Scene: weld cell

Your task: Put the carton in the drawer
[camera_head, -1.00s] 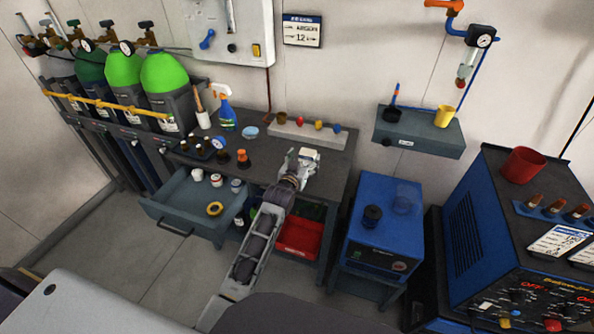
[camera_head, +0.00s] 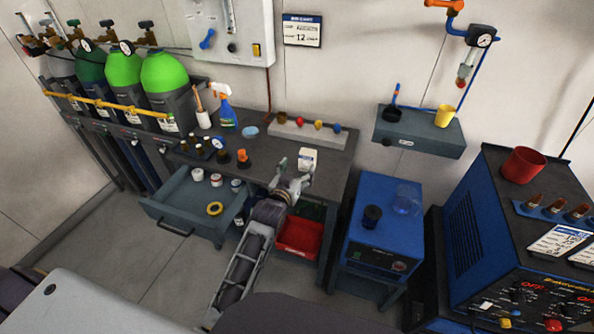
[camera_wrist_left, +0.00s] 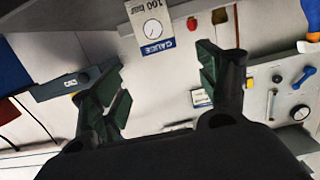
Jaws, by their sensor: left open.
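The carton (camera_head: 308,159) is a small white box on the dark workbench top, near its front right. It also shows in the left wrist view (camera_wrist_left: 151,32), upside down, with a blue gauge label and "100 bar" print. My left gripper (camera_head: 294,173) is open and empty, just in front of the carton, on the near side. In the left wrist view its two fingers (camera_wrist_left: 158,85) stand wide apart, with the carton beyond them. The drawer (camera_head: 178,203) is pulled out at the bench's left, holding several small jars and a yellow ring. My right gripper is out of view.
On the bench stand a spray bottle (camera_head: 226,112), dark bottles, an orange-topped item (camera_head: 243,158) and a rack with coloured pieces (camera_head: 290,131). A red bin (camera_head: 299,237) sits below. A blue machine (camera_head: 385,225) stands right of the bench. The drawer's front left is clear.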

